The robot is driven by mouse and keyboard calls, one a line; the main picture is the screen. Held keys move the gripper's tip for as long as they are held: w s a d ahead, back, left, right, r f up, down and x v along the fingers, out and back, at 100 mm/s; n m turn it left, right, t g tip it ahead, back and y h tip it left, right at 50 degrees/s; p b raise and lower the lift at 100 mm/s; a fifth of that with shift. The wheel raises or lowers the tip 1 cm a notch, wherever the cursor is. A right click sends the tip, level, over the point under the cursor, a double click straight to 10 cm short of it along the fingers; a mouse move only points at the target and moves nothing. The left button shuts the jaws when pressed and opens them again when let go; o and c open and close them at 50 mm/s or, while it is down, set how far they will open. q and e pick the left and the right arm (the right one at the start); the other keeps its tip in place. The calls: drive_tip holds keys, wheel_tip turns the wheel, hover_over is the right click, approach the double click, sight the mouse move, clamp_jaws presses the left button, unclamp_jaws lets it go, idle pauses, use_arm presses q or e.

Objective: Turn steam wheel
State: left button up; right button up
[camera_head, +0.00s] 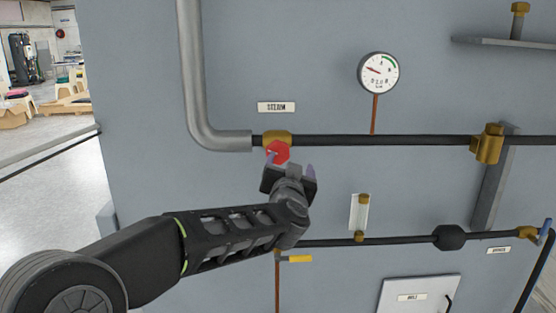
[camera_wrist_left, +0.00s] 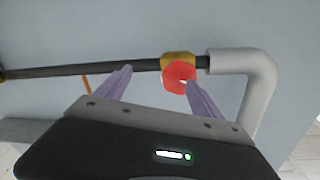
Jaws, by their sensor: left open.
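The red steam wheel (camera_head: 278,152) sits on a brass valve (camera_head: 276,137) in the upper dark pipe, below a label reading STEAM (camera_head: 276,107). My left gripper (camera_head: 289,168) reaches up to the wheel from below in the head view and partly covers its lower edge. In the left wrist view the wheel (camera_wrist_left: 179,77) lies at the tip of the right finger, and the left finger stands well apart from it. The jaws are open and not closed around the wheel. I cannot tell whether the right finger touches it. My right gripper is not in view.
A pressure gauge (camera_head: 379,73) stands above the pipe on a thin copper stem. A lower pipe (camera_head: 400,239) carries a yellow-handled valve (camera_head: 299,259) and a blue lever (camera_head: 545,232). A grey pipe elbow (camera_head: 208,134) is left of the wheel. The wall around is flat.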

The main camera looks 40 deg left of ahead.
sight(278, 148)
use_arm(q)
drive_tip(key=shift+s+a+r+m+g+y, duration=0.15)
drive_tip(key=shift+s+a+r+m+y, duration=0.2)
drive_tip(key=shift+a, duration=0.25)
drive_tip(key=shift+s+a+r+m+g+y, duration=0.2)
drive_tip(key=shift+a+r+m+y, duration=0.15)
drive_tip(key=shift+a, duration=0.25)
drive_tip(key=shift+s+r, duration=0.15)
drive_tip(key=x, duration=0.8)
drive_tip(key=shift+p, duration=0.4)
drive_tip(key=shift+c, duration=0.4)
drive_tip(key=c, duration=1.3)
